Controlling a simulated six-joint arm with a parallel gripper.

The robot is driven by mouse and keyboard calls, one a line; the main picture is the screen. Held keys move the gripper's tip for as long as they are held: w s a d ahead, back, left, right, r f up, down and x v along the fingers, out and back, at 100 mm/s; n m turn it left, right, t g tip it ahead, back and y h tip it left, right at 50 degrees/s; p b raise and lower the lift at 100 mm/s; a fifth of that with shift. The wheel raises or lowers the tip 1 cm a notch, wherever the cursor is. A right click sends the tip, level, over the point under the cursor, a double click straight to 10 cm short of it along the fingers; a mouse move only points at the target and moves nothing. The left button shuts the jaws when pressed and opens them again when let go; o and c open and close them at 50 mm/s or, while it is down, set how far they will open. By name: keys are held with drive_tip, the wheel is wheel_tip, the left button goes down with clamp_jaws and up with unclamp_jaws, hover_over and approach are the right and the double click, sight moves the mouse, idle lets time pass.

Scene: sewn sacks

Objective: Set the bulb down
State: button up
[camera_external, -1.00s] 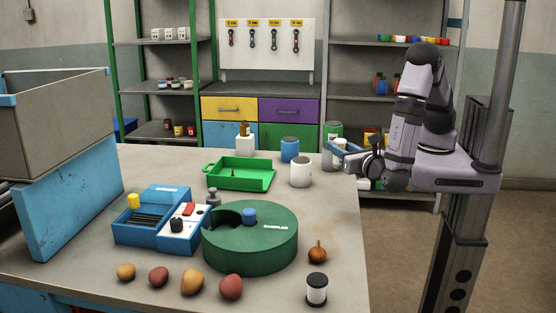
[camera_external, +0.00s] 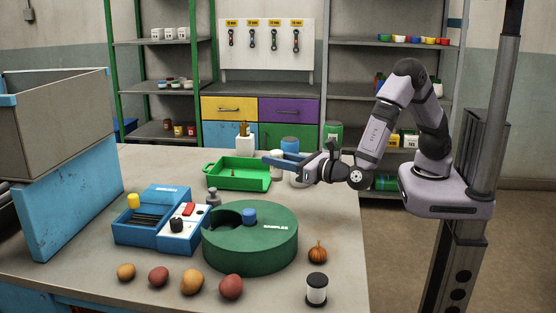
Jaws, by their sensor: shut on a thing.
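A brown onion-like bulb (camera_external: 317,252) also rests on the table at the front right, apart from my gripper.
A green round holder (camera_external: 250,255) stands mid-table, with a blue-and-white box (camera_external: 160,232) to its left. Several potatoes (camera_external: 192,281) and a black-capped jar (camera_external: 316,290) line the front. The front right tabletop is fairly clear.

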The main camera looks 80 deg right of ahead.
drive_tip(key=w+a+r+n+t+y+b, duration=0.1)
drive_tip(key=w+a+r+n+y+b, duration=0.1)
drive_tip(key=w+a+n+y+b, duration=0.2)
drive_tip(key=shift+w+a+r+y+b, duration=0.2)
drive_tip(key=shift+w+r+y+b, duration=0.15)
drive_tip(key=shift+w+y, duration=0.85)
drive_tip(key=shift+s+f+p, duration=0.2)
drive_tip(key=shift+f+p, duration=0.35)
drive_tip(key=shift+f, duration=4.4)
drive_tip(key=shift+f, duration=0.1)
drive_tip(key=o, duration=1)
drive_tip(key=shift+o, duration=0.2)
